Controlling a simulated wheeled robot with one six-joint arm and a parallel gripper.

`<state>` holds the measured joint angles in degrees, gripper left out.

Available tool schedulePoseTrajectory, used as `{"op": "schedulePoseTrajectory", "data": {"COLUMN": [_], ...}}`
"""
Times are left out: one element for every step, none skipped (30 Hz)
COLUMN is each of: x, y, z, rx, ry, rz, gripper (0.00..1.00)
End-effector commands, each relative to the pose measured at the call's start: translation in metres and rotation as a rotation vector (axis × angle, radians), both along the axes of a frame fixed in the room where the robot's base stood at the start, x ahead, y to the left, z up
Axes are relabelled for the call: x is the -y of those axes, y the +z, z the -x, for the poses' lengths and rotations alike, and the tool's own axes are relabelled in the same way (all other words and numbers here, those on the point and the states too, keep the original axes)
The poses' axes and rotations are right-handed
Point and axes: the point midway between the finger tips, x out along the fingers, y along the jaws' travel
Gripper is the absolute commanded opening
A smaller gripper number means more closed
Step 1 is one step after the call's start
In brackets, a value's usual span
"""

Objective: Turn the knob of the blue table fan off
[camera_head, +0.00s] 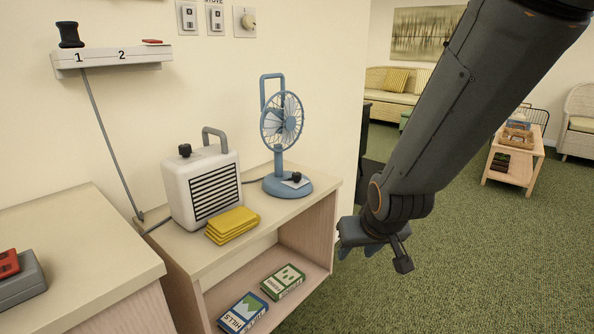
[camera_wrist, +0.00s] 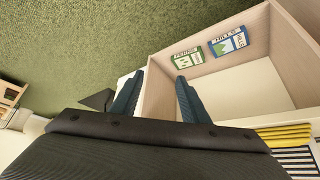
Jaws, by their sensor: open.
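The blue table fan (camera_head: 283,140) stands on the right part of the light wooden shelf top in the head view. Its dark knob (camera_head: 296,177) sits on a pale plate on the round base; its setting is too small to read. My gripper (camera_head: 372,252) hangs in the air to the right of the shelf, lower than the fan base and apart from it. In the wrist view my gripper (camera_wrist: 158,95) shows two blue fingers spread apart with nothing between them. The fan and its knob cannot be made out in the wrist view.
A white heater (camera_head: 176,195) and folded yellow cloths (camera_head: 231,224) stand left of the fan on the shelf unit (camera_head: 192,258). Two boxes, green (camera_head: 283,281) and blue (camera_head: 242,313), lie in its lower compartment.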

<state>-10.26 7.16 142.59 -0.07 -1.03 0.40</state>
Motion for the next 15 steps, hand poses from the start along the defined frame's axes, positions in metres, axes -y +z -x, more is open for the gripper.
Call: {"op": "schedulePoseTrajectory", "data": {"x": [-0.001,-0.002,-0.005,-0.008,-0.011,-0.017,-0.022,-0.028,-0.037,-0.044,-0.051,-0.06,-0.067,-0.073,-0.081], "y": [0.0,0.001,0.002,0.005,0.007,0.009,0.012,0.015,0.019,0.023,0.027,0.032,0.035,0.039,0.044], "z": [-0.015,-0.025,-0.039,-0.051,-0.063,-0.078,-0.089,-0.1,-0.112,-0.121,-0.129,-0.137,-0.143,-0.148,-0.153], "rx": [0.046,0.08,0.131,0.175,0.221,0.282,0.33,0.378,0.441,0.489,0.536,0.595,0.637,0.678,0.728], "ry": [0.0,0.0,0.003,0.006,0.011,0.019,0.026,0.034,0.046,0.055,0.064,0.076,0.085,0.092,0.103], "rz": [-0.004,-0.008,-0.015,-0.021,-0.027,-0.036,-0.043,-0.052,-0.064,-0.073,-0.082,-0.095,-0.105,-0.115,-0.126], "gripper": [0.41,0.41,0.41,0.41,0.41,0.41,0.41,0.41,0.41,0.41,0.41,0.41,0.41,0.41,0.41]}}
